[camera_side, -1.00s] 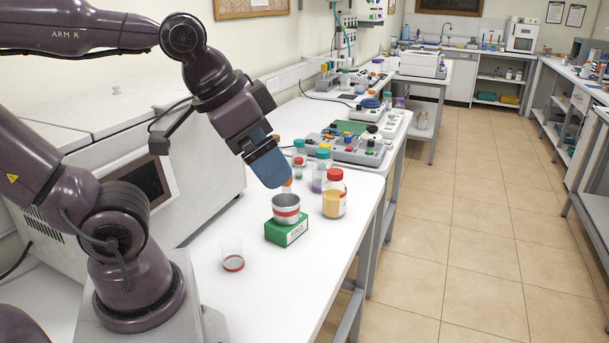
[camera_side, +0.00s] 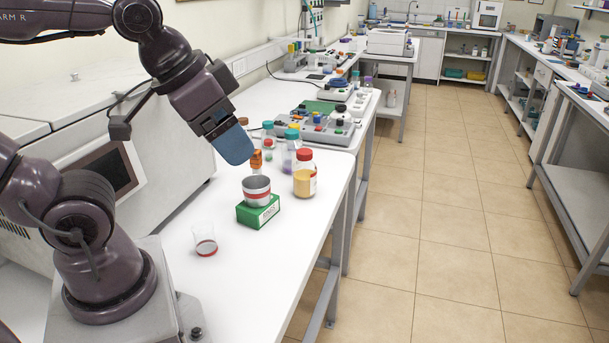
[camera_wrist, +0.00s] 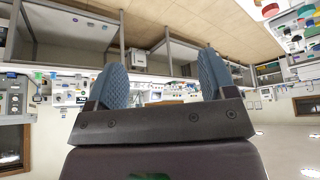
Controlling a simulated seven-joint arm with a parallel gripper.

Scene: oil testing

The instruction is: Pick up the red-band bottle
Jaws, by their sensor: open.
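A clear bottle (camera_side: 304,176) with a red cap and yellow contents stands upright on the white bench in the side view; I cannot make out a separate red band on it. A smaller red-capped bottle (camera_side: 269,146) stands behind it to the left. My gripper (camera_side: 236,146) has blue fingers and hangs above and left of these bottles, touching none of them. In the wrist view my gripper (camera_wrist: 161,82) has its two fingers wide apart with nothing between them. A red cap (camera_wrist: 270,11) shows at that view's upper right.
A metal cup with a red band (camera_side: 256,191) sits on a green box (camera_side: 258,213). A clear beaker (camera_side: 205,241) with a red band stands nearer. Orange-capped (camera_side: 256,160) and teal-capped (camera_side: 291,148) bottles stand close to the red-capped ones. A grey device (camera_side: 322,129) is behind.

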